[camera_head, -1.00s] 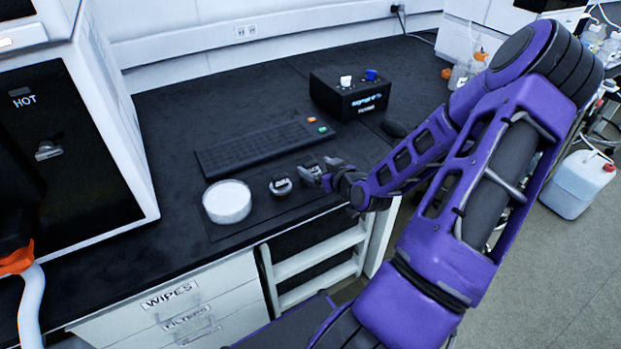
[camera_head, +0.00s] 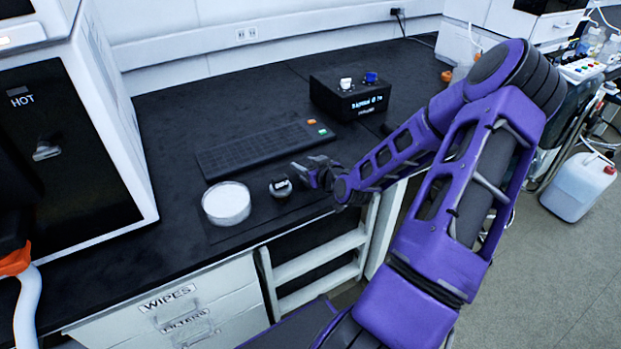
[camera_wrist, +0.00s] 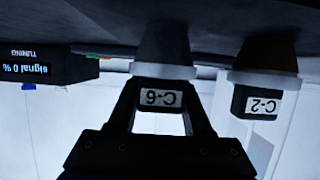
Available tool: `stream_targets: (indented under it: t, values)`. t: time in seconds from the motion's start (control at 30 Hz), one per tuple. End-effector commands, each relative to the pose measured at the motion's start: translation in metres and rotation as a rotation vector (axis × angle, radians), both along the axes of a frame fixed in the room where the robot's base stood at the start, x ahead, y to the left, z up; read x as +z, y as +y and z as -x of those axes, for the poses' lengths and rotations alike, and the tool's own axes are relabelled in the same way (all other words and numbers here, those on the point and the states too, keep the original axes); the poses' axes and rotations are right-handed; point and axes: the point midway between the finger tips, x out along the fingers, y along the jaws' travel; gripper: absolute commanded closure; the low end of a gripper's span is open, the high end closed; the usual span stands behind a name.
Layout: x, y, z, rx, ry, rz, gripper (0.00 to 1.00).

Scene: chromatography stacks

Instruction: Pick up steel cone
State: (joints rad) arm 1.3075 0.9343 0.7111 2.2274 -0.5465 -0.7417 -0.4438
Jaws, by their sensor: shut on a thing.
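The wrist view is upside down. My gripper (camera_wrist: 160,115) is shut on the dark block labelled C-6, with a pale ring and a grey cone (camera_wrist: 162,45) on it, which looks like the steel cone. The cone reaches the dark bench surface in that view; I cannot tell if it touches. A second piece labelled C-2, with a brownish cone (camera_wrist: 265,57), stands apart beside it. In the head view my gripper (camera_head: 305,172) is low over the dark mat, and a small round piece (camera_head: 280,187) stands just left of it. The held piece is mostly hidden there.
A round white dish (camera_head: 227,203) stands left on the mat. Behind is a flat black panel (camera_head: 253,149) with orange and green buttons. A black box with a display (camera_head: 351,95) stands further back, also in the wrist view (camera_wrist: 50,66). A large white oven-like unit (camera_head: 75,130) stands left.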

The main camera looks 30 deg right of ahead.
Motion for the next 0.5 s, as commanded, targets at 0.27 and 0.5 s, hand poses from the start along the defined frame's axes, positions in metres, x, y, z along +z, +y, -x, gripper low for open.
stream_targets:
  t: [0.27, 0.5]
  values:
    - [0.0004, -0.0002, 0.0001, 0.0, -0.001, 0.001, 1.0]
    - [0.003, -0.0003, 0.0, -0.001, -0.001, 0.001, 1.0]
